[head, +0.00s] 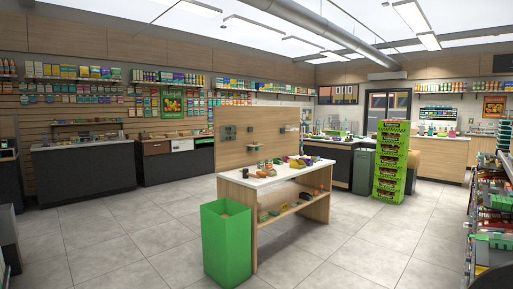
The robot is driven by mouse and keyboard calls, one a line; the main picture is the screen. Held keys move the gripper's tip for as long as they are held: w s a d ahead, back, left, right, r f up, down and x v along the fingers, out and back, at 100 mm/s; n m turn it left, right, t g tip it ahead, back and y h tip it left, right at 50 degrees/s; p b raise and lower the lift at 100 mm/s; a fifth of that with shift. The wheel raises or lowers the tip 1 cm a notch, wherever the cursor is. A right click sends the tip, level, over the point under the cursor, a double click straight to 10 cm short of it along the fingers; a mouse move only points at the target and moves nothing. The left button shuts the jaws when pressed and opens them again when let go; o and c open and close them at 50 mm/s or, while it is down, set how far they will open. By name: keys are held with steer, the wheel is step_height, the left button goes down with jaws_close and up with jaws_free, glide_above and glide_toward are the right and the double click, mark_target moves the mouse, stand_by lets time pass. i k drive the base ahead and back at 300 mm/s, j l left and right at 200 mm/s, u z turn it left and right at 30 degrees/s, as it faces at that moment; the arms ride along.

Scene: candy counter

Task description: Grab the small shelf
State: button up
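A small shelf (254,149) seems to be fixed low on the upright wooden panel (258,125) of the island in the middle of the room. It is tiny in the head view, with something small standing on it, so I cannot be sure what it is. It is above the white counter top (237,177). A longer shelf board (299,208) with several small items runs under the counter top. My gripper is not in view.
A tall open green bin (226,250) stands at the island's front left. A green display rack (390,165) is behind it to the right. Stocked shelves (490,210) line the right edge. Grey tiled floor (120,240) is clear on both sides of the island.

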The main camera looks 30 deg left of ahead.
mark_target(255, 143)
steer(key=i+j+u, duration=0.2)
steer(key=i, duration=0.15)
steer(key=i+u, duration=0.2)
steer(key=i, duration=0.15)
steer(key=i+u, duration=0.2)
steer(key=i, duration=2.4)
steer(key=i+u, duration=0.15)
steer(key=i, duration=0.3)
steer(key=i+l+u, duration=0.15)
steer(key=i, duration=0.25)
steer(key=i+l+u, duration=0.15)
steer(key=i, duration=0.3)
steer(key=i+l+u, duration=0.15)
steer(key=i, duration=0.25)
steer(key=i+l+u, duration=1.3)
steer(key=l, duration=0.2)
